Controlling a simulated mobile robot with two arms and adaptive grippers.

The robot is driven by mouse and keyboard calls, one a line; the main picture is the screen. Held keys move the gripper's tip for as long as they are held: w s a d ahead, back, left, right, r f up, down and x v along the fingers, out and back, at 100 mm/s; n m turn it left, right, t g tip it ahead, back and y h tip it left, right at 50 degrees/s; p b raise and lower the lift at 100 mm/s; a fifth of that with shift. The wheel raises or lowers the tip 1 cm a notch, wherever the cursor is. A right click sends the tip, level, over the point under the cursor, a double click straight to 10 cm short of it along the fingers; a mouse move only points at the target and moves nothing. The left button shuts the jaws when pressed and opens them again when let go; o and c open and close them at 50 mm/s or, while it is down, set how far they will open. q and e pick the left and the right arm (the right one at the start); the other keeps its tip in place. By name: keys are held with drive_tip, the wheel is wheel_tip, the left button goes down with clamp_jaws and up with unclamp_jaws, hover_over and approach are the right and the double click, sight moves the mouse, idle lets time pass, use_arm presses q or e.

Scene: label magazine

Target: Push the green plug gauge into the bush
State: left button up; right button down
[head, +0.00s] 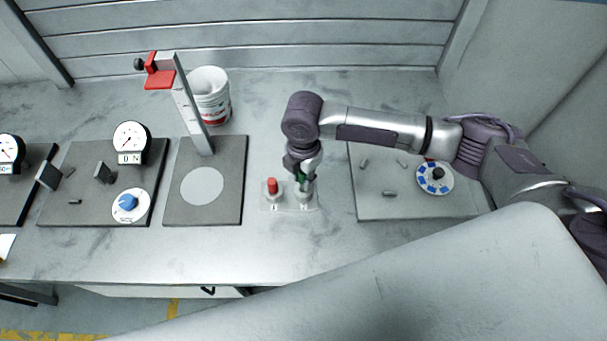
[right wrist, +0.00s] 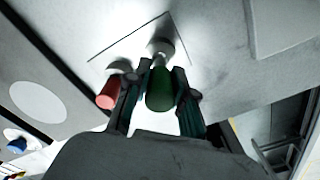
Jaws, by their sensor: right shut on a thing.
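My right gripper (head: 303,178) points down over the small pale plate (head: 289,209) in the middle of the bench. It is shut on the green plug gauge (right wrist: 160,90), which sits between the two fingers in the right wrist view. The gauge's far end is at a pale metal bush (right wrist: 161,48); I cannot tell how deep it sits. In the head view the fingers hide most of the green gauge (head: 301,178). A red plug gauge (head: 272,186) stands upright on the left of the plate; it also shows beside the finger in the right wrist view (right wrist: 107,94).
A grey board (head: 232,210) with a pale disc and a post with a red clamp (head: 158,78) stands to the left. A white bucket (head: 210,97) is behind it. A grey panel (head: 410,206) with small pins and a blue-marked dial (head: 425,186) lies right. The bench front is clear.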

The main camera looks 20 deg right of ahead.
drive_tip(key=shift+f+b, duration=0.65)
drive_tip(key=shift+f, duration=0.95)
drive_tip(key=c, duration=0.9)
unclamp_jaws()
wheel_tip(320, 180, up, 12)
drive_tip(key=shift+f, duration=0.1)
